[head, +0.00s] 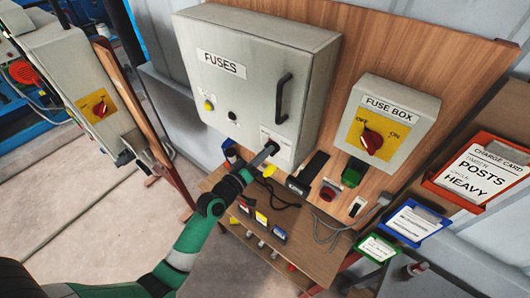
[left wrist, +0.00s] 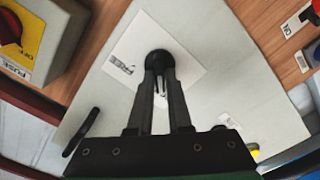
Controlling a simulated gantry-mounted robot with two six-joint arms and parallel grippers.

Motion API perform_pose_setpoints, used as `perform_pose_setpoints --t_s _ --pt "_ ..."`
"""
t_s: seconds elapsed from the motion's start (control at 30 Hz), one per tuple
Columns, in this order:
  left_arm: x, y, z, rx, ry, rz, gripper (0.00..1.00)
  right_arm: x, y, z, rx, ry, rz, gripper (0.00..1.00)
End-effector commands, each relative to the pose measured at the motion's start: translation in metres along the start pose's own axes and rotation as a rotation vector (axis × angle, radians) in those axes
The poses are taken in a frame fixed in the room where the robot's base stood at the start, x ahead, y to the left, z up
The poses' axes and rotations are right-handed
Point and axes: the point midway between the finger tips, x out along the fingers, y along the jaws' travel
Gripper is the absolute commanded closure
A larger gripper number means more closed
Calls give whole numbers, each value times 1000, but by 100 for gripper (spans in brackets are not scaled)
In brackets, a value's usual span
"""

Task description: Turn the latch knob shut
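The latch knob (left wrist: 159,58) is a small black round knob on a white label plate on the front of the grey box marked FUSES (head: 235,40). In the left wrist view, my left gripper (left wrist: 160,76) has its two dark fingers drawn close together on the knob, one on each side. The fingertips hide part of it. In the head view, my left gripper (head: 268,150) reaches from below to the lower right of the box front and covers the knob there. The box door looks shut. My right gripper is not in view.
A black bar handle (head: 284,98) sticks out at the door's right. A smaller FUSE BOX (head: 405,95) with a red switch hangs to the right on the wooden board. A shelf (head: 310,245) with several small items lies below. A wooden post stands left of my arm.

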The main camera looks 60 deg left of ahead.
Motion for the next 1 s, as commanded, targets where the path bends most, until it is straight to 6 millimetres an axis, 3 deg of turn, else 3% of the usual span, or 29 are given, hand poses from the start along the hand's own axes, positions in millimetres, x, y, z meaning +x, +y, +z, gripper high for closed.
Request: perform_pose_setpoints --t_s 0.03,0.13,0.4,0.53,1.0 --pt "0 0 0 0 0 -1 72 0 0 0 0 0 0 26" --pt "0 0 0 1 0 0 55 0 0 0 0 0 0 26" --pt "0 0 0 2 0 0 55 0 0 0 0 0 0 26" --pt "-10 -1 0 2 0 -1 55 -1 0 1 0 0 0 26" --pt "-107 -3 2 1 0 -3 55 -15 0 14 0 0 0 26"
